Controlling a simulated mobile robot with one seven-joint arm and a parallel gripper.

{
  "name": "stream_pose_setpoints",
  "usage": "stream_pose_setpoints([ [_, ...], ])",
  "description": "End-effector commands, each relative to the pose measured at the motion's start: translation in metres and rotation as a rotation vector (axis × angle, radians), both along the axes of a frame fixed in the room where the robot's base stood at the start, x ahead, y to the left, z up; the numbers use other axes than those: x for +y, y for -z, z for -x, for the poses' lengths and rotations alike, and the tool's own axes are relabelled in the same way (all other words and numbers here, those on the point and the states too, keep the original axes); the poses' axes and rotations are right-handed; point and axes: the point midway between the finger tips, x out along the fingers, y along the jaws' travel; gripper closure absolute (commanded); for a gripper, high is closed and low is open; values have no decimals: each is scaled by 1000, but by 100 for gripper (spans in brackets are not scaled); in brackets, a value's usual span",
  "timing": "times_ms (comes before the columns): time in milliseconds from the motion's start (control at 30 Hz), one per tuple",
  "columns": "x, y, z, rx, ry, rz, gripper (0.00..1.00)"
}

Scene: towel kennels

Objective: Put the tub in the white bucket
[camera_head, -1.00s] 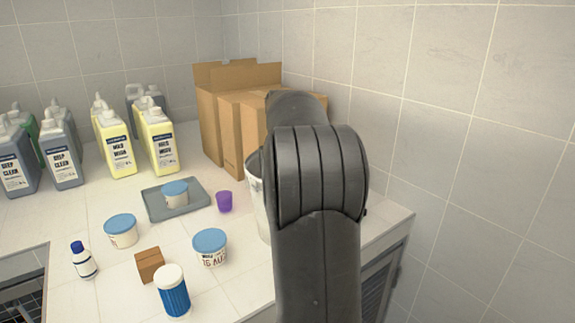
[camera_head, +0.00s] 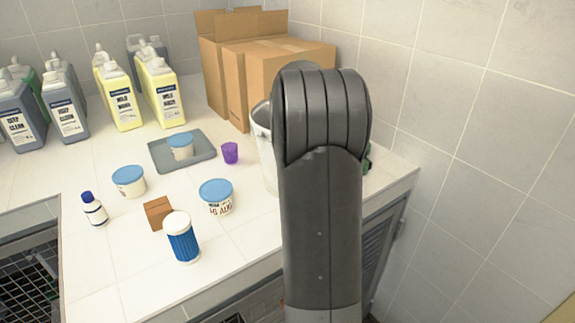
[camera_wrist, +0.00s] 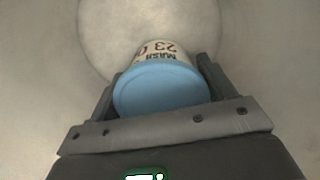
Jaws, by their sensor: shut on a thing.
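The white bucket (camera_head: 264,158) stands near the counter's right end in the head view, largely hidden behind my arm. In the wrist view my gripper (camera_wrist: 160,84) is shut on a tub (camera_wrist: 162,88) with a blue lid and dark printing, one finger on each side. Pale curved walls of the bucket (camera_wrist: 250,60) surround it, and a round bottom shows beyond the tub. I cannot tell whether the tub touches the bottom. My gripper and the held tub are hidden in the head view.
Other blue-lidded tubs stand on the counter (camera_head: 216,197) (camera_head: 129,181) and on a grey tray (camera_head: 163,158). Cardboard boxes (camera_head: 285,65) stand behind the bucket.

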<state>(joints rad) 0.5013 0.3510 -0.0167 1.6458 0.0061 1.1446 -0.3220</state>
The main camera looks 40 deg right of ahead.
Motion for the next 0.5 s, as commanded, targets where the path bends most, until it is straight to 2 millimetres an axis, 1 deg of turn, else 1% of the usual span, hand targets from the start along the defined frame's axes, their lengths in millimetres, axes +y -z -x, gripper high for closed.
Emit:
stream_pose_setpoints([
  [133,0,3,0,0,0,0,53],
  [167,0,3,0,0,0,0,22],
  [200,0,3,0,0,0,0,19],
  [267,0,3,0,0,0,0,15],
  [500,0,1,0,-1,0,0,15],
])
